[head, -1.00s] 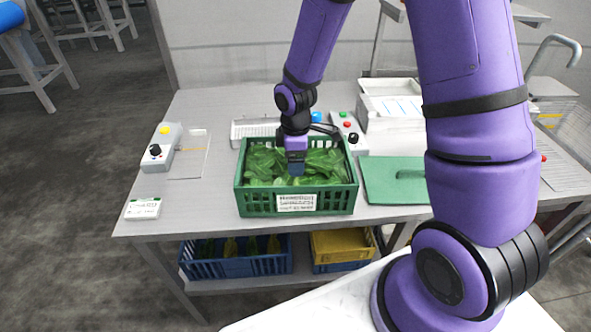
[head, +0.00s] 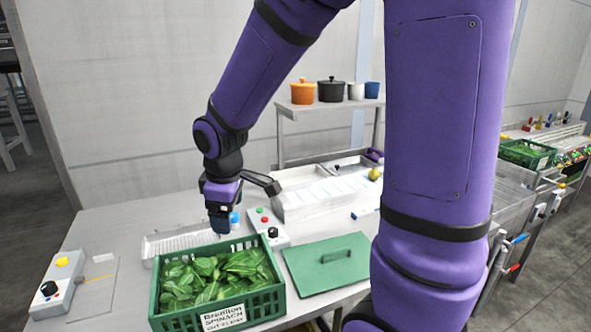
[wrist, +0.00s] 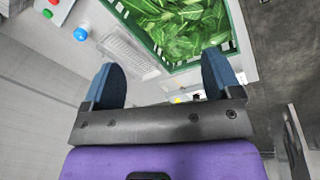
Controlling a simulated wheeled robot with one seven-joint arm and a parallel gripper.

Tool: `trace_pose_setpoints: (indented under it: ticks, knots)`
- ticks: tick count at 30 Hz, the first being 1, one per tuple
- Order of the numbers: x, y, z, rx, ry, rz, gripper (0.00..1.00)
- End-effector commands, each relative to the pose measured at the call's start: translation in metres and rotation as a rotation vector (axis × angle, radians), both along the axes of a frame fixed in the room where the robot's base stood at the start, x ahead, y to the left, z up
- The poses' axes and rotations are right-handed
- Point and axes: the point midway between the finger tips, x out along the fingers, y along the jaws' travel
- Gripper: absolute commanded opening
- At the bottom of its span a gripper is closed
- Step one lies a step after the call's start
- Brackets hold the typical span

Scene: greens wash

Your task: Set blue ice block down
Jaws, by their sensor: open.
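My gripper (head: 219,222) is above the worktop, just behind the green crate of spinach (head: 155,312). The wrist view shows its two blue fingers wide apart with nothing between them (wrist: 160,82). I cannot make out a blue ice block for certain in either view. A small pale blue piece (head: 365,212) lies by the front of the white bin (head: 300,211); I cannot tell what it is. The crate also shows in the wrist view (wrist: 184,67), beyond the fingers.
A white slotted tray (head: 165,246) lies behind the crate. A blue-capped object (head: 235,218) and a button box (head: 268,228) stand close to the gripper. Another button box (head: 55,285) is at the left.

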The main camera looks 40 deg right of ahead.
Motion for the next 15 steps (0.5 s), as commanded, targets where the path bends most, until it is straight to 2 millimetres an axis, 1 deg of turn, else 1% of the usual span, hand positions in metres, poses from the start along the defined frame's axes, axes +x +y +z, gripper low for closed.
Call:
trace_pose_setpoints:
  ticks: [1, 6, 11, 15]
  knots:
    - [-0.009, -0.003, 0.017, 0.006, -0.029, -0.046, 0.84]
    - [-0.043, -0.012, 0.061, 0.041, -0.101, -0.21, 0.84]
    - [-0.08, -0.019, 0.096, 0.09, -0.167, -0.36, 0.84]
    - [-0.114, -0.023, 0.119, 0.149, -0.219, -0.486, 0.84]
